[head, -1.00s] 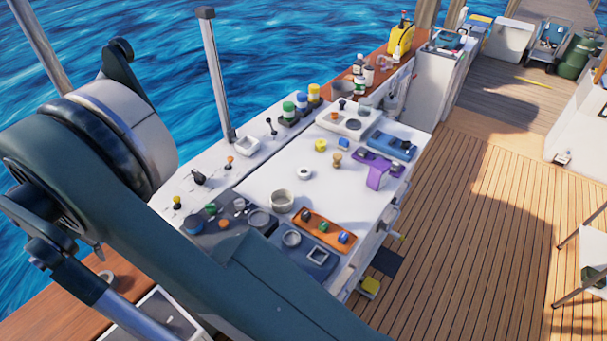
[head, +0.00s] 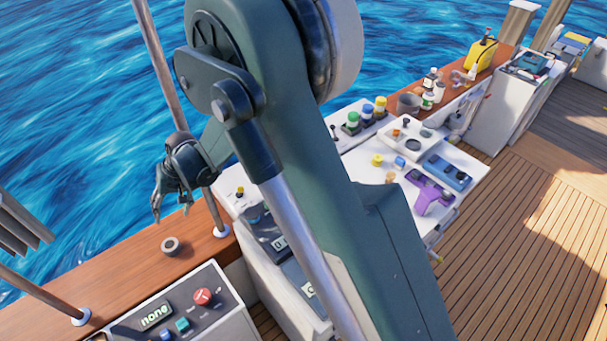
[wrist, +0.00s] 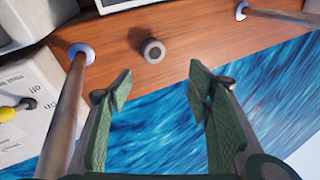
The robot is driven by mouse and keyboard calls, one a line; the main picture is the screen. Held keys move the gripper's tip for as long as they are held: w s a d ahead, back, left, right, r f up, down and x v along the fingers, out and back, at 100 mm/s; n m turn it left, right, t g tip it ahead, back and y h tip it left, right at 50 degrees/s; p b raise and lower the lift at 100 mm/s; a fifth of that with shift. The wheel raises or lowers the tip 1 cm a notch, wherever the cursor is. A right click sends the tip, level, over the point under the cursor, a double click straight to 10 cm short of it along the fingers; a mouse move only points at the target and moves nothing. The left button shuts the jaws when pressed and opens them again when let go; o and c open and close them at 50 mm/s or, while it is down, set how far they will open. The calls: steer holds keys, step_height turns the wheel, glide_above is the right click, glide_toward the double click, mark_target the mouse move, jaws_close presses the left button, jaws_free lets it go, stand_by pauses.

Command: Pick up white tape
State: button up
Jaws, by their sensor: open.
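A pale grey, roll-like ring (head: 170,245) with a dark hole lies flat on the wooden ledge (head: 225,262). It looks like a tape roll, though it is more grey than white. It also shows in the wrist view (wrist: 153,51), just beyond the fingertips and roughly between them. My gripper (head: 172,208) hangs open and empty above the ledge's outer edge, short of the ring and apart from it. Its two green-padded fingers spread wide in the wrist view (wrist: 160,80). The small white ring seen earlier on the white worktop is hidden behind my arm now.
Metal posts (head: 220,228) rise from the ledge near the ring, one on each side in the wrist view. A control box (head: 185,315) with a red knob stands in front of the ledge. The white worktop (head: 385,190) holds several parts. Water lies beyond the ledge.

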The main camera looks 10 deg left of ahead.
steer(key=w+d+r+y+p, duration=0.25)
steer(key=d+r+p, duration=0.25)
steer(key=d+r, duration=0.35)
steer(key=w+d+f+n+t+h+b, duration=0.15)
steer(key=w+d+f+n+b, duration=0.3)
steer(key=w+d, duration=0.75)
steer(key=w+d+f+n+h+b, duration=0.25)
steer(key=w+d+f+b, duration=0.25)
steer(key=w+d, duration=0.75)
steer(key=w+d+f+n+h+b, duration=0.1)
steer(key=d+n+b, duration=0.1)
steer(key=d, duration=0.8)
steer(key=w+d+f+n+h+b, duration=0.1)
steer(key=d+n+b, duration=0.1)
steer(key=d, duration=0.9)
steer(key=w+d+f+n+h+b, duration=0.1)
steer(key=d+n+b, duration=0.1)
steer(key=d, duration=0.8)
steer(key=shift+w+d+f+b, duration=0.3)
steer(key=shift+w+b, duration=0.1)
steer(key=shift+b, duration=0.1)
steer(key=shift+a+f, duration=0.1)
steer(key=shift+f, duration=1.2)
